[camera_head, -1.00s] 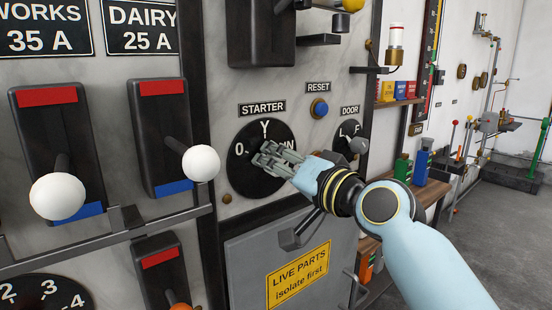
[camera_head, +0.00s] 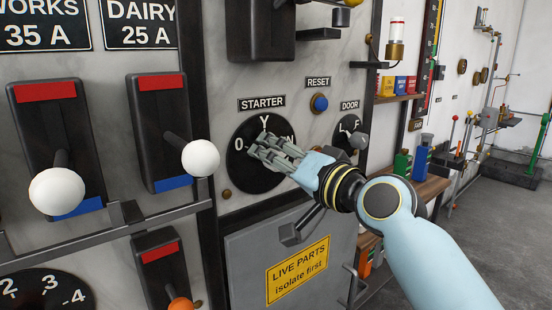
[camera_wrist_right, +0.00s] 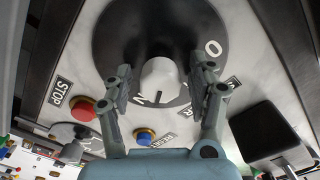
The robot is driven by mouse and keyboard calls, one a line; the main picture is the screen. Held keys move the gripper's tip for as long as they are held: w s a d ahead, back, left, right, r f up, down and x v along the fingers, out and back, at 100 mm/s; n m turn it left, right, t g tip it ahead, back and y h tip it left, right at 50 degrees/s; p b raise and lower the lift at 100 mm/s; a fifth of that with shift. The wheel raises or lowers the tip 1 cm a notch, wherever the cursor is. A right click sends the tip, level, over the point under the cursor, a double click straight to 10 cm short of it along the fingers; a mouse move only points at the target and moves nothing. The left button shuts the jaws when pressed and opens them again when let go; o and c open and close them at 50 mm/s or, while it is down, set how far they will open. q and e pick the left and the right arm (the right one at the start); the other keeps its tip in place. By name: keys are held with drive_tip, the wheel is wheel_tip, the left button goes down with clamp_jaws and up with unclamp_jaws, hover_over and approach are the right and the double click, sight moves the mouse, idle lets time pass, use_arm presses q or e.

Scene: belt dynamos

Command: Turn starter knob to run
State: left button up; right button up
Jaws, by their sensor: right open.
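The starter dial (camera_head: 244,180) is a round black plate under the STARTER label (camera_head: 261,104), with a 0 at its left, a Y at its top and a partly covered N at its right. In the right wrist view the dial (camera_wrist_right: 110,35) shows from close by. Its pale knob (camera_wrist_right: 160,80) stands out with a short dark mark at its lower end. My right gripper (camera_head: 263,145) reaches in from the right and hides the knob in the head view. In the wrist view its open fingers (camera_wrist_right: 166,78) lie on either side of the knob, with gaps visible. My left gripper is out of view.
A blue RESET button (camera_head: 320,104) and a DOOR knob (camera_head: 357,142) are right of the dial. A lever with a white ball (camera_head: 200,158) stands close on the left. A grey LIVE PARTS box (camera_head: 245,255) is below. The wrist view shows a red button (camera_wrist_right: 82,109) beside a STOP label.

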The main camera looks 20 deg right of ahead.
drive_tip(key=v, duration=1.1)
drive_tip(key=shift+s, duration=0.4)
drive_tip(key=shift+d, duration=0.1)
